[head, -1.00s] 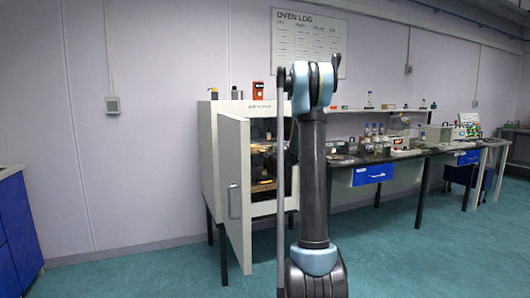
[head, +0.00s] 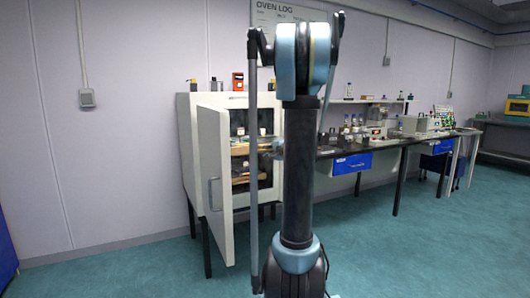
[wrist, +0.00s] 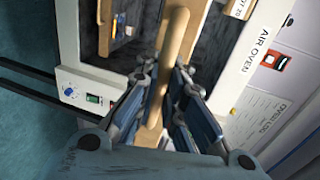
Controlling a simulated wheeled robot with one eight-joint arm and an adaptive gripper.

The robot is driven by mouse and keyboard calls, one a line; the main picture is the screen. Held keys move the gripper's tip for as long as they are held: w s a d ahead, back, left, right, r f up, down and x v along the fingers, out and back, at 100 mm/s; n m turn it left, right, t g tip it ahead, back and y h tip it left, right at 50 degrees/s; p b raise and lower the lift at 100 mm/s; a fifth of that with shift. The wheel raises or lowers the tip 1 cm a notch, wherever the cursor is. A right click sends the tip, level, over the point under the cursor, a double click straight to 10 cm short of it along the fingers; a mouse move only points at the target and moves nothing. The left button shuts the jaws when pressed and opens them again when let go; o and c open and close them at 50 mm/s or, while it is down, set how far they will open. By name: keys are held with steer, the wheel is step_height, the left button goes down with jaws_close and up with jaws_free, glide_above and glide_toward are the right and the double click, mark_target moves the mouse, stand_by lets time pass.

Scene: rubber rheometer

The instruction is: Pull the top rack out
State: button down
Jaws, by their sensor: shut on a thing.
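The white air oven (head: 262,103) stands at the centre left with its door (head: 222,190) swung open. Inside it, the tan top rack (head: 239,150) shows with small vessels on it, and a lower tan rack shows below. In the wrist view my gripper (wrist: 165,105) is shut on a long tan bar (wrist: 176,40), which looks like a rack's front edge. In the head view my arm hides most of the gripper and part of the oven's opening. How far the held rack sticks out is hard to tell.
The open oven door stands left of my arm. A black-topped bench (head: 400,143) with equipment and blue drawers (head: 352,163) runs to the right. The oven's control panel (wrist: 88,93) shows at the left in the wrist view. The green floor in front is clear.

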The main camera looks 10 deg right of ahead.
steer(key=shift+s, duration=0.3)
steer(key=c, duration=1.7)
jaws_free()
steer(key=shift+f, duration=0.1)
steer(key=shift+d, duration=0.1)
steer(key=shift+v, duration=5.9)
